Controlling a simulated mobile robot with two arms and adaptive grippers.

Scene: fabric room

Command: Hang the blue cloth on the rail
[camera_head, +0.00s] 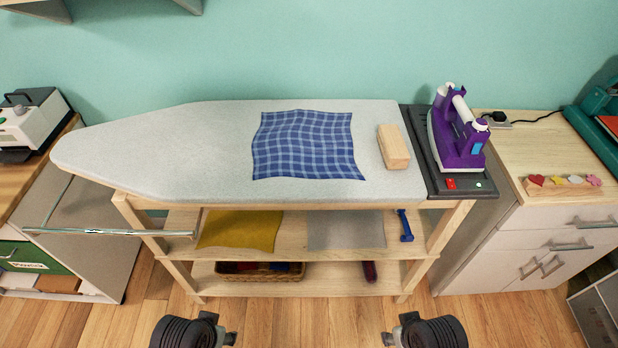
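The blue checked cloth (305,145) lies spread flat, with slightly wavy edges, on the light grey ironing board (190,150). A thin metal rail (110,232) runs sideways at the left, below the board's edge, and nothing hangs on it. My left arm's end shows at the bottom edge left of centre and my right arm's end at the bottom edge right of centre. Both are dark and cut off by the frame. Their fingers cannot be made out clearly, and both are well apart from the cloth and rail.
A wooden block (393,147) sits right of the cloth, and a purple iron (458,130) stands on a dark rest. Shelves below hold a mustard cloth (240,230), a grey cloth (345,229) and a basket (258,279). The board's left part is clear.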

